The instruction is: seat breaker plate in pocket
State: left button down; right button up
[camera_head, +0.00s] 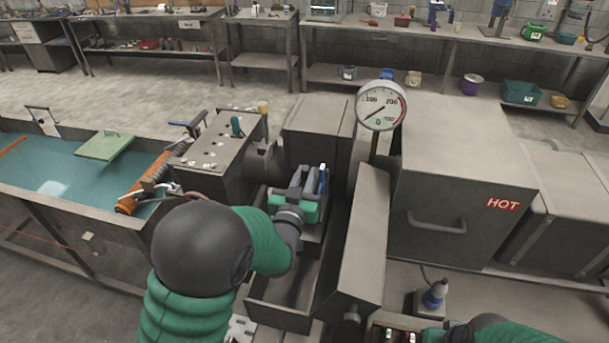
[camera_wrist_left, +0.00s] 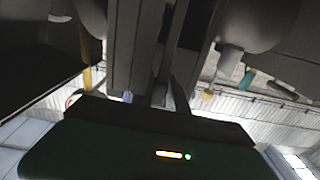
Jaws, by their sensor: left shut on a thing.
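My left gripper (camera_head: 312,177) reaches over the narrow open metal trough (camera_head: 284,288) in the middle of the head view, pointing away from me. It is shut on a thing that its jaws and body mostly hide. A small blue part shows at the right side of the jaws, and I cannot tell what it belongs to. In the left wrist view the gripper's fingers (camera_wrist_left: 160,92) are dark and seen from close by. I cannot make out the breaker plate or its pocket in either view. My right arm shows only at the bottom right edge; its gripper is outside the picture.
A pressure gauge (camera_head: 381,106) stands on a post just right of the left gripper. A grey box with small parts on top (camera_head: 218,150) and a teal-lined tank (camera_head: 60,175) are on the left.

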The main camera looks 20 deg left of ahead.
pick_arm(q)
jog(key=shift+s+a+f+b, duration=0.1)
jog(key=shift+a+f+b, duration=1.15)
jog(key=shift+b, duration=0.2)
pick_arm(e)
jog(key=shift+a+f, duration=0.45)
jog(key=shift+f, duration=0.4)
jog(key=shift+a+f, duration=0.4)
jog(key=shift+f, duration=0.4)
